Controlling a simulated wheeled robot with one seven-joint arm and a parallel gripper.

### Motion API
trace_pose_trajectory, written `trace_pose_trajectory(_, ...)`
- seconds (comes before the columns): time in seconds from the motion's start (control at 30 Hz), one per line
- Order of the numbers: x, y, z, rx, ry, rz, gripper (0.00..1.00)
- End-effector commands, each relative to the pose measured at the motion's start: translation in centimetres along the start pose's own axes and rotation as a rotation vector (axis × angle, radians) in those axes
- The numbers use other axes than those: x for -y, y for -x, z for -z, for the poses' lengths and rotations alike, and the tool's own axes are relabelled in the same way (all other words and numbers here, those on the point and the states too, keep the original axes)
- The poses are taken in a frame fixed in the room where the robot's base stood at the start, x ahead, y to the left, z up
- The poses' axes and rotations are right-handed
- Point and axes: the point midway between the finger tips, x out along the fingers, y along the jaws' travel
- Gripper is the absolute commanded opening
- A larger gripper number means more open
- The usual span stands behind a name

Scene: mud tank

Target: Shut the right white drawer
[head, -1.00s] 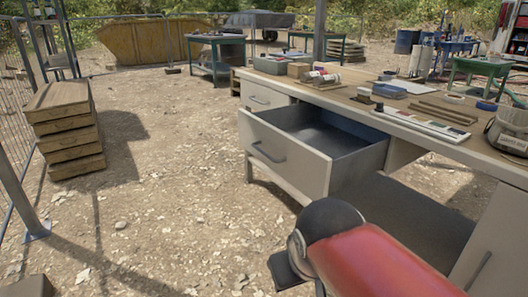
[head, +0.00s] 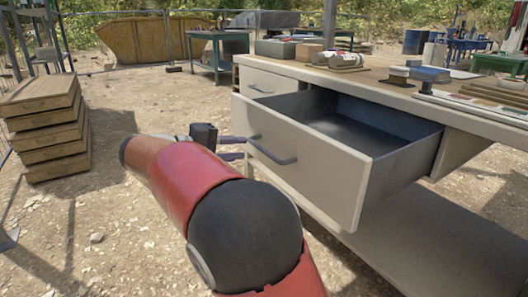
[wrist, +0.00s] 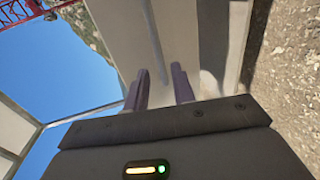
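The white drawer (head: 310,165) on the right of the workbench's two visible drawers is pulled well out. Its grey inside looks empty, and its front carries a dark bar handle (head: 270,153). My gripper (head: 240,148) is in front of the drawer front, just left of the handle, with its fingers pointing at it. I cannot tell whether they touch it. In the wrist view my gripper's two purple fingers (wrist: 160,88) stand apart with nothing clearly held between them. Pale panels lie beyond them.
Another white drawer (head: 270,87), to the left, is closed. The workbench top (head: 385,83) carries cans, boxes and a blue tray. A stack of wooden crates (head: 50,130) stands at the left. Gravel ground between the crates and the workbench is free.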

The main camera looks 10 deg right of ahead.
Motion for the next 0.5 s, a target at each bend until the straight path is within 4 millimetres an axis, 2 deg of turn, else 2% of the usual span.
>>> trace_pose_trajectory(0.1, 0.0, -2.2, -0.1, 0.005, 0.000, 0.001, 0.25)
trace_pose_trajectory(0.3, 0.0, -5.2, -0.1, 0.003, 0.000, 0.003, 0.25)
trace_pose_trajectory(0.5, 0.0, -6.7, -0.1, 0.002, 0.001, 0.004, 0.25)
